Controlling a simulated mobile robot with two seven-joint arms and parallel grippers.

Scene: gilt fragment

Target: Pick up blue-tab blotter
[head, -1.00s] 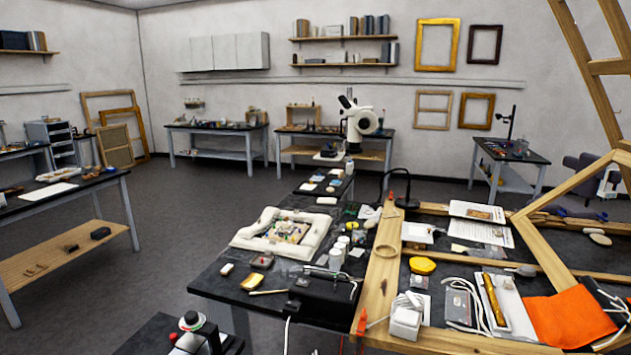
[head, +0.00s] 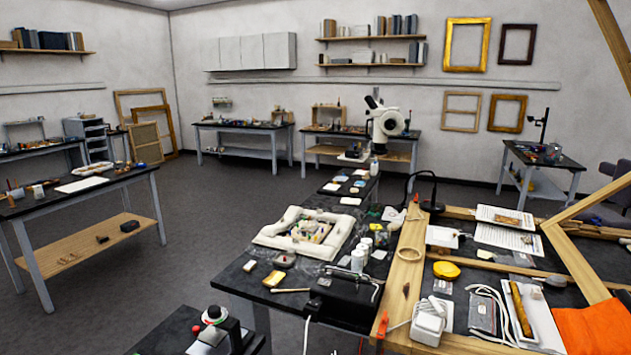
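I cannot make out the blue-tab blotter for certain. Several small pale cards (head: 350,201) lie on the narrow black bench section behind the main work table; one or two small bluish patches (head: 357,183) show among them, too small to tell as a tab. Neither my left nor my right gripper is in view.
The black work table (head: 237,278) holds a padded white frame (head: 270,234), jars (head: 358,260) and a black box (head: 340,297). A wooden frame (head: 403,275) spans its right side. A side bench (head: 110,201) stands left. Dark floor (head: 205,228) between them is clear.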

